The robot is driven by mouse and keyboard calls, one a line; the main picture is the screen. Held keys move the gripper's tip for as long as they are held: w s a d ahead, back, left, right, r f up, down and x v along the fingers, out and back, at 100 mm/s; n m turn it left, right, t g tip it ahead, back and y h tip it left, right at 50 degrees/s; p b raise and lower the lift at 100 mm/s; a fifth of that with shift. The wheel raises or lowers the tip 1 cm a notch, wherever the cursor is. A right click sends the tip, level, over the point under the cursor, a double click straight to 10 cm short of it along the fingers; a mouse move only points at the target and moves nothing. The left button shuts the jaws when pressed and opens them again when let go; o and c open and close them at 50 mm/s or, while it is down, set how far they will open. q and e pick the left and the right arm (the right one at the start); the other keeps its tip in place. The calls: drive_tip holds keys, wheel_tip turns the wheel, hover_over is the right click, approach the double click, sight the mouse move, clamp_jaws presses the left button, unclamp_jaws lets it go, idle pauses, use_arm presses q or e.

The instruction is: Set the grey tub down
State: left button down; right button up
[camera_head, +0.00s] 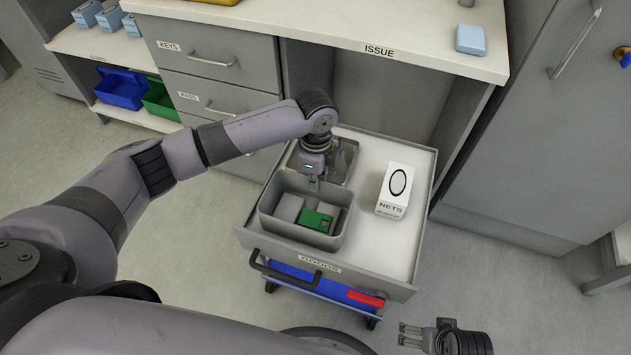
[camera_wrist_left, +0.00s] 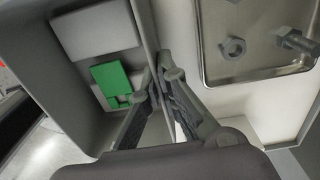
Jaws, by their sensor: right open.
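The grey tub (camera_head: 292,233) is at the left front of the white cart top (camera_head: 385,245), upright. I cannot tell whether its base touches the surface. Inside it lie a green box (camera_head: 316,221) and grey blocks (camera_head: 289,207). My left gripper (camera_head: 315,184) is at the tub's back wall. In the left wrist view its fingers (camera_wrist_left: 164,72) straddle the thin wall, one on each side, with the tips closed against it. My right gripper (camera_head: 404,335) is open and empty, low at the bottom right, away from the cart.
A metal tray (camera_head: 345,152) with a nut (camera_wrist_left: 233,47) and a bolt (camera_wrist_left: 297,42) sits right behind the tub. A white NETS box (camera_head: 393,191) stands to the right. The cart top is bare in front of that box. The ISSUE counter (camera_head: 400,40) is behind.

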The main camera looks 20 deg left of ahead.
use_arm(q)
drive_tip(key=c, duration=2.3)
unclamp_jaws()
drive_tip(key=shift+f, duration=0.1)
drive_tip(key=o, duration=0.5)
use_arm(e)
drive_tip(key=shift+f, duration=0.1)
use_arm(q)
wheel_tip(320, 180, up, 12)
drive_tip(key=p, duration=0.3)
use_arm(e)
drive_tip(key=s+f, duration=0.3)
drive_tip(key=f, duration=0.6)
drive_tip(key=shift+s+d+g, duration=0.2)
drive_tip(key=shift+g, duration=0.1)
drive_tip(key=shift+s, duration=0.1)
